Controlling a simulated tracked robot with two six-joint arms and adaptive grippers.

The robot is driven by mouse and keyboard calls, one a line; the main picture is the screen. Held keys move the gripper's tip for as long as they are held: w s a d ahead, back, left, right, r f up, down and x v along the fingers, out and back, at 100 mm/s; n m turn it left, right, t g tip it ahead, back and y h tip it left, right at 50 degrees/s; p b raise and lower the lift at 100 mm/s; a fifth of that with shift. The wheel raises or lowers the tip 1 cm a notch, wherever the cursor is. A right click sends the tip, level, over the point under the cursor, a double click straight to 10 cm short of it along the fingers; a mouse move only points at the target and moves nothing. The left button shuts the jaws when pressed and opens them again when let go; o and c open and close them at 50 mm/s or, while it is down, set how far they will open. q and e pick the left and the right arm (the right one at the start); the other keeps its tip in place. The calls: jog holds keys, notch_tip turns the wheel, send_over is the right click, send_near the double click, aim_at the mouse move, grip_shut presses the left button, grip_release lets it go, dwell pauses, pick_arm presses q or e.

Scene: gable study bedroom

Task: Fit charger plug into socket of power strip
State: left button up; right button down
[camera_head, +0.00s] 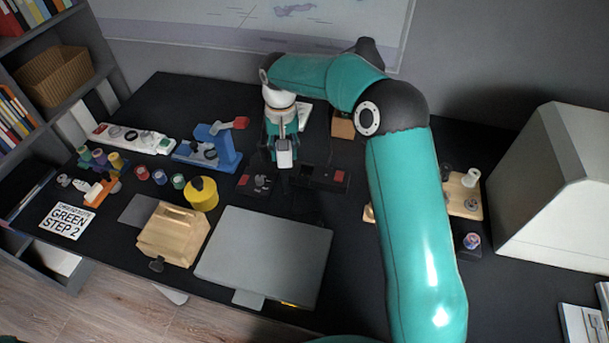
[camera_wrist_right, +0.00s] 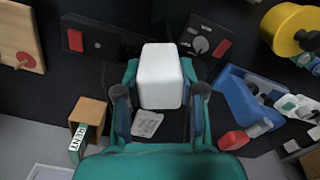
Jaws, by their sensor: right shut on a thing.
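The white charger plug (camera_head: 284,158) is held by my right gripper (camera_head: 283,146), which is shut on it above the black desk. In the right wrist view the plug (camera_wrist_right: 161,75) sits between the fingers of the gripper (camera_wrist_right: 161,92). Its pins are hidden. Below and beside the plug lie two flat dark units, each with a red patch: one (camera_head: 322,177) to the right and one (camera_head: 258,184) with grey round parts to the left. I cannot tell which is the power strip, nor make out the socket. My left gripper is not in view.
A grey closed box (camera_head: 262,252), a wooden box (camera_head: 173,234) and a yellow pot (camera_head: 202,193) stand in front. A blue stand (camera_head: 220,148) is to the left. A small brown box (camera_head: 342,126) is behind. A large grey casing (camera_head: 557,190) fills the right.

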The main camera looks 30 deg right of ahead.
jog(key=w+d+r+m, duration=0.1)
jog(key=d+r+m, duration=0.4)
jog(key=d+r, duration=0.3)
jog(key=shift+n, duration=0.3)
jog(key=f, duration=1.4)
jog(key=shift+w+a+f, duration=0.15)
jog(key=shift+a, duration=0.1)
jog(key=shift+f+p, duration=0.3)
jog(key=shift+f, duration=2.1)
jog(key=c, duration=0.7)
grip_release()
jog(key=shift+r, duration=0.1)
